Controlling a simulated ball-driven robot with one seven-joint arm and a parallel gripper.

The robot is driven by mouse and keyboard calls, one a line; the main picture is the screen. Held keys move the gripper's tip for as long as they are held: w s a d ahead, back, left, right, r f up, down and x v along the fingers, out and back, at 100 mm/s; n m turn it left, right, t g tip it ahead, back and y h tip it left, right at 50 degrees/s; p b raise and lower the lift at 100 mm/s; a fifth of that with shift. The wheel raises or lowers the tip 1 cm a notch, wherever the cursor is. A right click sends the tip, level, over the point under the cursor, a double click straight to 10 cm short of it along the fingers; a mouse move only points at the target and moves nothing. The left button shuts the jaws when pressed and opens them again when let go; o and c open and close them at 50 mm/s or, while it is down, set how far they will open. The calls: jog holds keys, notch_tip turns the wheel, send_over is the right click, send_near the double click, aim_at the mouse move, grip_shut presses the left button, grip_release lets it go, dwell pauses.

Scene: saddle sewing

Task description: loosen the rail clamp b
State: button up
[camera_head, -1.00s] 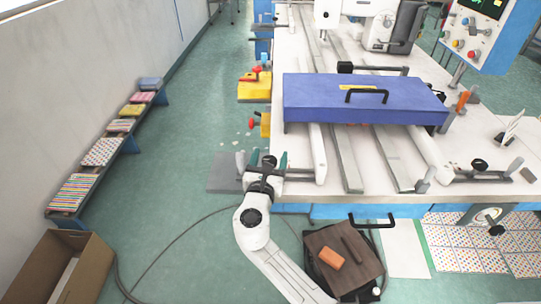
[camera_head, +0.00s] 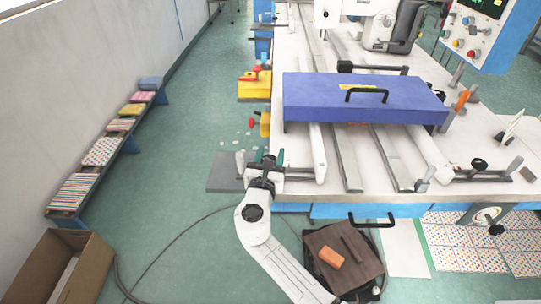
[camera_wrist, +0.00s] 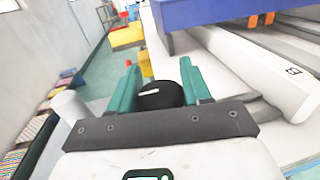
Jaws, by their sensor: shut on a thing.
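A rail clamp sits at the front left corner of the white machine table, with a dark bar (camera_head: 300,174) reaching right from my gripper. Its black round knob (camera_wrist: 160,96) lies between the green fingers of my gripper (camera_wrist: 157,78) in the wrist view. My gripper (camera_head: 269,157) is shut on this knob. In the head view my gripper hides most of the knob. I read no label that tells which clamp is b. A similar clamp with a black knob (camera_head: 479,163) sits at the front right.
A blue cover (camera_head: 320,98) with a black handle lies across the white rails, behind the clamp. A grey post (camera_head: 240,163) stands close left of my gripper. A yellow block (camera_head: 255,88) sits further back. The green floor (camera_head: 180,170) to the left is open.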

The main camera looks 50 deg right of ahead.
jog(key=shift+r+n+t+y, duration=0.1)
jog(key=shift+n+t+y, duration=0.2)
jog(key=shift+n+t, duration=0.1)
jog(key=shift+n+t+y+p, duration=0.5)
jog(key=shift+t, duration=0.2)
jog(key=n+t+y, duration=0.4)
jog(key=y, duration=0.1)
jog(key=shift+w+a, duration=0.25)
jog(key=shift+w, duration=0.05)
jog(key=n+t+y, duration=0.1)
jog(key=y, duration=0.1)
jog(key=n+t+y, duration=0.1)
jog(key=n+y, duration=0.1)
jog(key=shift+w+a+n+y, duration=0.2)
jog(key=shift+n+y, duration=0.1)
jog(key=shift+y, duration=0.1)
jog(key=shift+a+n+t+y, duration=0.2)
jog(key=shift+n+t+y, duration=0.3)
jog(key=shift+n+y, duration=0.9)
jog(key=shift+c, duration=0.3)
jog(key=shift+r+y, duration=0.15)
jog(key=shift+y, duration=0.45)
jog(key=o, duration=1)
jog(key=shift+o, duration=0.3)
jog(key=shift+a, duration=0.1)
jog(key=shift+s+f, duration=0.1)
jog(key=shift+f, duration=0.1)
